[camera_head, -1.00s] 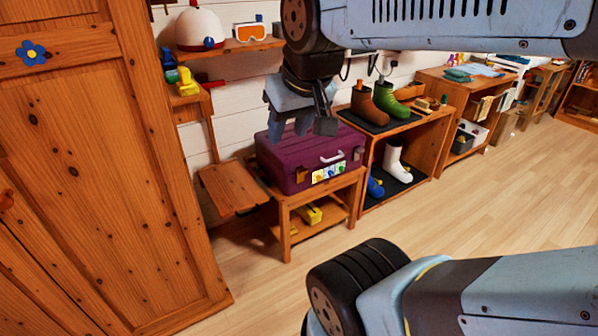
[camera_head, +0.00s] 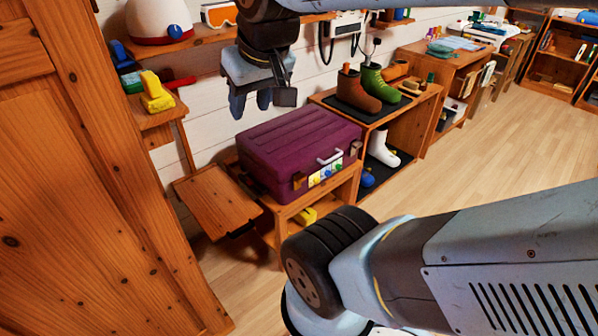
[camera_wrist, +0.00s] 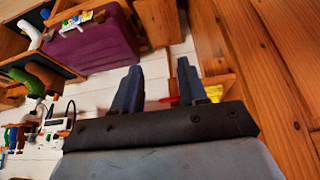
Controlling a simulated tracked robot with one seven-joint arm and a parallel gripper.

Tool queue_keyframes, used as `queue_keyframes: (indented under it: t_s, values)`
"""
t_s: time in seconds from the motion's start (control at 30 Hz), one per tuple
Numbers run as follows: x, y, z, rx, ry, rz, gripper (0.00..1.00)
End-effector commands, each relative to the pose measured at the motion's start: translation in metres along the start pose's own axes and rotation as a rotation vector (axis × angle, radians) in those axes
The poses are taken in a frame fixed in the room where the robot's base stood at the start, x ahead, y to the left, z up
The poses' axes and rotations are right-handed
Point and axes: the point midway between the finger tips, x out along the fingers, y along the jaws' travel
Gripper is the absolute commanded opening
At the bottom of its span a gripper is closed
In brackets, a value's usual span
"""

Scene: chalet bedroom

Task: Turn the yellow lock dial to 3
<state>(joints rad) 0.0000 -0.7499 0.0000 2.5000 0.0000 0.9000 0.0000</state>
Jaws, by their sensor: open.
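A purple suitcase (camera_head: 290,140) lies closed on a low wooden stand (camera_head: 282,215). A pale lock panel (camera_head: 326,172) on its front bears small coloured dials beside a white handle (camera_head: 330,157). The yellow dial (camera_head: 315,181) is at the panel's left end; its setting is too small to read. My gripper (camera_head: 252,104) is open and empty, above and behind the suitcase's left part, fingers downward. In the wrist view, the open fingers (camera_wrist: 158,68) are apart from the suitcase (camera_wrist: 95,45), which shows at upper left with its lock panel (camera_wrist: 75,22).
A wooden cabinet (camera_head: 80,190) fills the left side. A wooden flap (camera_head: 218,202) juts out left of the suitcase. Shelves with a yellow object (camera_head: 157,92) stand behind. A boot rack (camera_head: 408,110) stands on the right. The floor (camera_head: 480,150) at right is clear.

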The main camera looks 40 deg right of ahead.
Motion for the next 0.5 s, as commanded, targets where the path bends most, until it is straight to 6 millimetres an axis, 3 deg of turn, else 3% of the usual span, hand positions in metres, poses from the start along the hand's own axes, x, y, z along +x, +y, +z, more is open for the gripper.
queue_keyframes:
  t_s: [0.27,0.4,0.5]
  values:
    - [-0.0001,0.0000,0.0001,0.000,0.000,0.000,0.43]
    - [0.0020,0.0002,-0.0020,0.012,-0.011,-0.002,0.57]
    - [0.0096,0.0010,-0.0068,0.045,-0.046,-0.010,0.57]
